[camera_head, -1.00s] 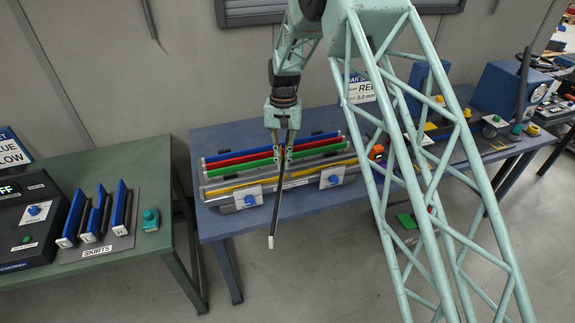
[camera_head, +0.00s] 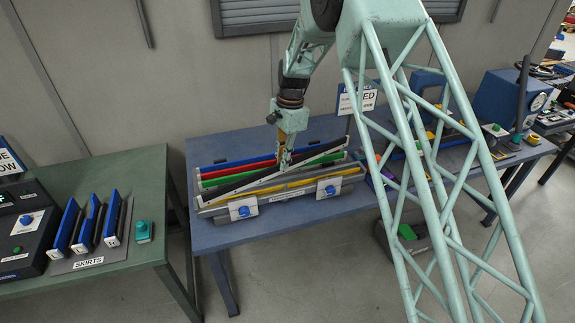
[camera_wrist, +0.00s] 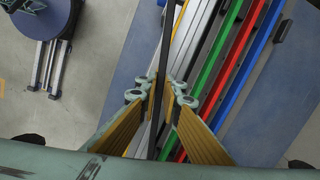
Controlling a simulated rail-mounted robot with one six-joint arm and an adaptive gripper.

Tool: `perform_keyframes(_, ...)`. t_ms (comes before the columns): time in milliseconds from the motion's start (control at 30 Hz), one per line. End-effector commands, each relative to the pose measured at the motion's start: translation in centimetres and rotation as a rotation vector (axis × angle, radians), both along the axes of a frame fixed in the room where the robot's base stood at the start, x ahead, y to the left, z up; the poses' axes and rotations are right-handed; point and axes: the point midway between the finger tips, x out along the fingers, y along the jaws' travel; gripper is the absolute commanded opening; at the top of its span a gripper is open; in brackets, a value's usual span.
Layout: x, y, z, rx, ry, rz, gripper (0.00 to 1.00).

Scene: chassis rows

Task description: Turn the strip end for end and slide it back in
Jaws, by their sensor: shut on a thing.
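My gripper (camera_head: 286,166) is shut on a thin dark strip (camera_head: 240,187) above the fixture on the blue table. In the wrist view, the dark strip (camera_wrist: 160,70) runs between the fingers (camera_wrist: 162,96). In the head view it slants from lower left to upper right, at an angle to the fixture below. The fixture (camera_head: 292,200) is a long grey holder with a yellow strip (camera_head: 305,182) along it and two blue knobs on its front. I cannot tell whether the held strip touches it. The fixture's slot is partly hidden by the strip and gripper.
Red (camera_wrist: 252,63), green (camera_wrist: 215,65) and blue (camera_wrist: 250,70) strips lie in parallel behind the fixture. A green table (camera_head: 130,200) with blue skirts stands left, across a gap. My lattice arm covers part of the right side. A sign stands behind the table.

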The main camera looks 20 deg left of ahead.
Motion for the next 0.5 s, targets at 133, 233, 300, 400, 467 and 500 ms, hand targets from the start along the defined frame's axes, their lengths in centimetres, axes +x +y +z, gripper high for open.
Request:
perform_keyframes(133, 0.1, 0.8, 0.3, 0.001, -0.002, -0.101, 0.00)
perform_keyframes(233, 0.1, 1.2, 0.5, 0.000, -0.001, -0.156, 0.00)
perform_keyframes(300, 0.1, 1.4, 0.5, 0.001, -0.001, -0.187, 0.00)
perform_keyframes(400, 0.1, 1.7, 0.6, 0.001, -0.001, -0.216, 0.00)
perform_keyframes(467, 0.1, 1.7, 0.6, 0.000, 0.000, -0.228, 0.00)
perform_keyframes(500, 0.1, 1.8, 0.6, 0.001, -0.001, -0.232, 0.00)
